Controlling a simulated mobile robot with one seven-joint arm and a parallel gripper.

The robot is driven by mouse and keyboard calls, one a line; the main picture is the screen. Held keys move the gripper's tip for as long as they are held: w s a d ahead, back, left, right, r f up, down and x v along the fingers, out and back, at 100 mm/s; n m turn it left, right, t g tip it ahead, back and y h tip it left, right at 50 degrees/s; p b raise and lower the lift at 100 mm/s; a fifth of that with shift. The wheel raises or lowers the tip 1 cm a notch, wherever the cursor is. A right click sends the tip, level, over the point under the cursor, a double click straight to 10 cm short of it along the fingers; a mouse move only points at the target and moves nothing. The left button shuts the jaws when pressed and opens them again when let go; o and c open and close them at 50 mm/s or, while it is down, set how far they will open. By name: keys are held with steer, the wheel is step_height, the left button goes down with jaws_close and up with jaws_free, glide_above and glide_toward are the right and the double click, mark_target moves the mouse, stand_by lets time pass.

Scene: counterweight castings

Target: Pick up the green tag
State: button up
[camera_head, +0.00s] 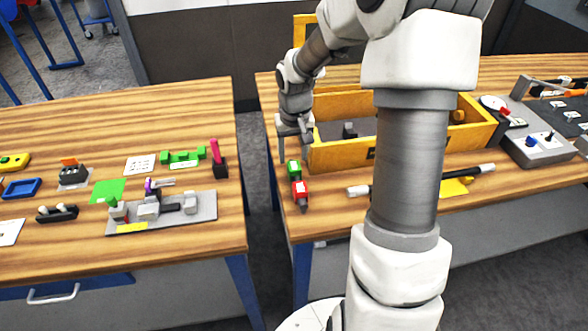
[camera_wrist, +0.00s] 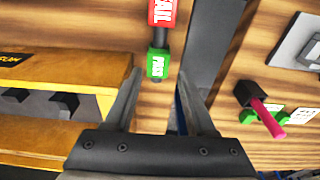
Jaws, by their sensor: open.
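The green tag (camera_head: 294,170) lies on the right table near its left edge, in front of the yellow box's left corner. In the wrist view the green tag (camera_wrist: 158,65) shows a white "PASS" label with dark parts at both ends. A red "FAIL" piece (camera_head: 301,189) lies just in front of it; it also shows in the wrist view (camera_wrist: 161,12). My gripper (camera_head: 294,147) is open and empty, pointing down just behind the green tag. In the wrist view the tag appears between and just beyond my fingertips (camera_wrist: 160,78). The height gap is unclear.
The yellow wooden box (camera_head: 335,156) stands close to the right of my gripper. A black rod with pale ends (camera_head: 358,191) lies in front of it. A gap separates the left table (camera_head: 226,120), which holds a pink-handled item (camera_head: 216,152) and several small things.

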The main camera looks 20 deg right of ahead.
mark_target(294, 165)
steer(key=shift+w+d+f, duration=0.1)
steer(key=shift+w+f, duration=0.05)
steer(key=shift+f, duration=1.25)
steer(key=shift+w+d+f, duration=0.1)
steer(key=shift+f, duration=1.25)
steer(key=c, duration=0.8)
